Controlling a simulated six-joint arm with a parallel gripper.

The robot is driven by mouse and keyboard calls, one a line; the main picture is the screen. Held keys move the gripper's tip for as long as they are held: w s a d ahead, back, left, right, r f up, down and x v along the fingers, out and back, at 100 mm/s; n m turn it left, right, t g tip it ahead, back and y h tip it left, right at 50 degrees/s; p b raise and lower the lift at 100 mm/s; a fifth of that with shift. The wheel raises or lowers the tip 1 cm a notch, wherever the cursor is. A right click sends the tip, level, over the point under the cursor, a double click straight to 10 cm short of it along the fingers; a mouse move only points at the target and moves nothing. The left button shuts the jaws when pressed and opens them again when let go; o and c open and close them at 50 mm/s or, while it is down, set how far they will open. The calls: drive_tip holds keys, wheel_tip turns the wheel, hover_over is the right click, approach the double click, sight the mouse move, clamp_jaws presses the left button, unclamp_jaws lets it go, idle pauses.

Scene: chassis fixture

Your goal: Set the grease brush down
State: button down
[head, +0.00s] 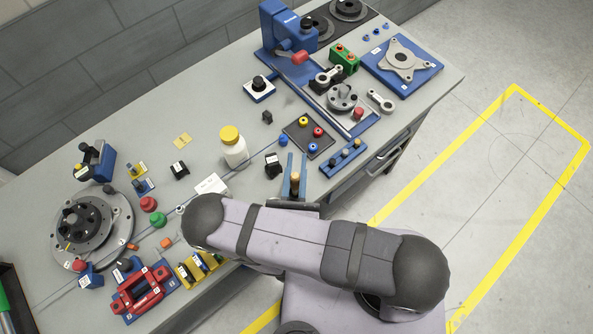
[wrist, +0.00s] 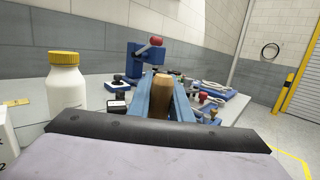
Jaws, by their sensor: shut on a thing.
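My gripper (head: 296,166) has blue fingers and reaches over the front part of the grey bench. It is shut on the grease brush (head: 294,181), of which only a tan, wood-coloured part shows between the fingers. In the wrist view the brush (wrist: 162,98) stands out as a brown block between the two blue fingers of the gripper (wrist: 160,84). The bristles are hidden, and I cannot tell whether the brush touches the bench.
A white bottle (head: 235,153) with a yellow cap stands to the left. A small black block (head: 272,166) is close beside the fingers. A dark mat (head: 300,126) with coloured knobs lies beyond, and a blue strip (head: 345,159) lies to the right. Bare bench (head: 205,115) shows at the back left.

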sight(294, 190)
drive_tip(key=shift+f+b, duration=1.1)
drive_tip(key=shift+f, duration=0.65)
drive_tip(key=shift+f, duration=0.2)
drive_tip(key=c, duration=1.6)
unclamp_jaws()
drive_tip(key=s+b, duration=0.2)
drive_tip(key=s+f+b, duration=0.1)
drive_tip(key=s+b, duration=0.1)
drive_tip(key=s, duration=0.1)
drive_tip(key=shift+s+a+f+b, duration=0.1)
drive_tip(key=shift+s+f+b, duration=0.05)
drive_tip(key=shift+b, duration=0.15)
drive_tip(key=shift+s+b, duration=0.35)
drive_tip(key=shift+s, duration=0.6)
drive_tip(key=shift+o, duration=0.4)
